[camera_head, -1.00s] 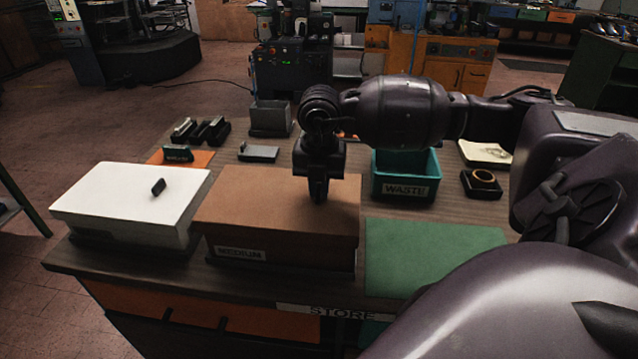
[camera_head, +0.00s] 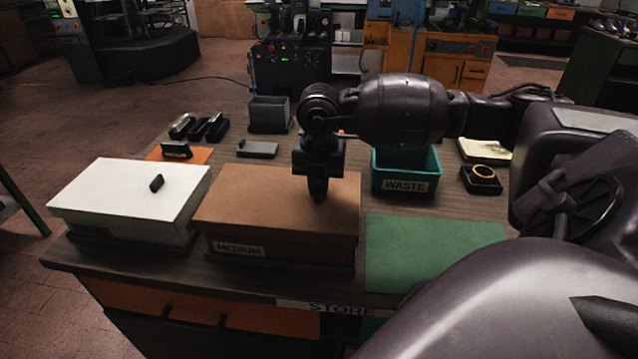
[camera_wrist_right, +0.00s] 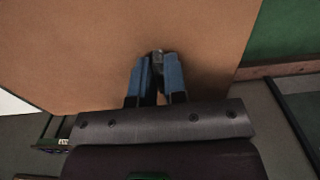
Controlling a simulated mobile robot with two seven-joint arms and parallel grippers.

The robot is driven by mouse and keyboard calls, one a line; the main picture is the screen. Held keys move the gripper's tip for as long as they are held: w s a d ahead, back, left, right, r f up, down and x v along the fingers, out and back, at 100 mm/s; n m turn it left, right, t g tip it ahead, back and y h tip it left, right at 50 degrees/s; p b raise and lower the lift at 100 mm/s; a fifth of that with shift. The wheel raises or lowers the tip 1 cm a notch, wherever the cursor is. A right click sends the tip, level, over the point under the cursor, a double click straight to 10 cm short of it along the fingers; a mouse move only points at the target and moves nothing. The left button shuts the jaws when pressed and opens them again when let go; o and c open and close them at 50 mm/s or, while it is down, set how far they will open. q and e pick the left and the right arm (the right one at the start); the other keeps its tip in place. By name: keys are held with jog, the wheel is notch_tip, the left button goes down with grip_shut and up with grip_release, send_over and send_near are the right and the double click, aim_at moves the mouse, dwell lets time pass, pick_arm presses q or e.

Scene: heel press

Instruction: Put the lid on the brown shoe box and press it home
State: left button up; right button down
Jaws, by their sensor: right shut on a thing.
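The brown shoe box (camera_head: 300,249) stands on the table, with a label on its front reading MEDIUM. The brown lid (camera_head: 260,205) lies over the box top and looks about level; I cannot tell whether it is fully seated. My right gripper (camera_head: 318,190) points down onto the right part of the lid. In the right wrist view, its blue fingers (camera_wrist_right: 158,75) are shut on a small dark tab (camera_wrist_right: 158,55) at the lid's surface. The lid (camera_wrist_right: 90,40) fills most of that view. My left gripper is in neither view.
A white box (camera_head: 110,195) with a dark tab on its lid stands close at the left. A green mat (camera_head: 430,255) lies at the right. A teal WASTE bin (camera_head: 405,186) stands behind the mat. Small dark items sit at the back of the table.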

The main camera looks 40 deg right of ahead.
jog(key=shift+f, duration=0.25)
jog(key=shift+f+b, duration=0.35)
dwell(0.6)
jog(key=shift+f, duration=0.15)
dwell(0.5)
jog(key=c, duration=1.1)
grip_release()
jog(key=o, duration=0.5)
